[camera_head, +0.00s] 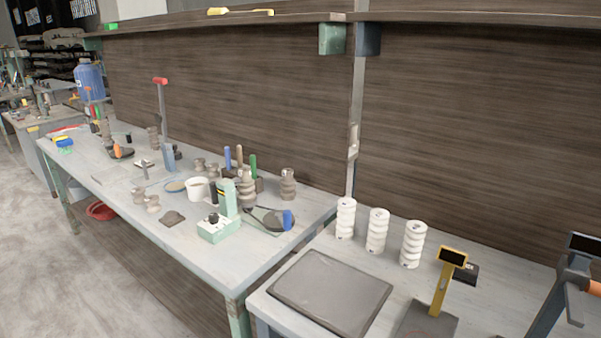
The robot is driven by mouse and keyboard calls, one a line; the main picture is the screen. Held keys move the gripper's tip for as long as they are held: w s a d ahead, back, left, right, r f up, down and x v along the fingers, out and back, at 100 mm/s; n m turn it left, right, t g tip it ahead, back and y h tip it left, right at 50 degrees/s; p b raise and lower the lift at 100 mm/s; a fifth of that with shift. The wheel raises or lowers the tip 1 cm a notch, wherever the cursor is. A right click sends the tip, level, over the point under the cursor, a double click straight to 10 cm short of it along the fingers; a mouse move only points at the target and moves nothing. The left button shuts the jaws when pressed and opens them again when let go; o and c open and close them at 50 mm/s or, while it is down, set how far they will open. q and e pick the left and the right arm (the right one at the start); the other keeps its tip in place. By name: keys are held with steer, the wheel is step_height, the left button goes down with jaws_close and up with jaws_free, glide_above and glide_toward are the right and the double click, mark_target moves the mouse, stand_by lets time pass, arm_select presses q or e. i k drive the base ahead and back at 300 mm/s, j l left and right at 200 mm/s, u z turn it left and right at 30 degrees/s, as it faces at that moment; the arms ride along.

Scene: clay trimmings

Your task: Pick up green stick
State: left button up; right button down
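A green stick (253,165) stands upright among the tools on the workbench, toward the back wall. It is beside a blue stick (227,156) and a brown stick (239,155); all seem to stand in a dark holder (259,184). Its lower end is hidden by the holder and the grey-brown stacked insulator (246,188) in front.
A pale green device (217,229), white cup (197,188) and blue-handled tool (287,220) crowd the bench front. White ribbed cylinders (377,231), a grey mat (330,291) and a yellow-post scale (441,284) occupy the nearer table. A shelf (300,17) runs above.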

mark_target(253, 160)
steer(key=i+j+z, duration=0.1)
steer(key=z, duration=0.3)
steer(key=j+z, duration=0.6)
steer(key=z, duration=0.2)
steer(key=j+z, duration=0.25)
steer(key=z, duration=0.15)
steer(key=j+z, duration=0.3)
steer(key=z, duration=0.15)
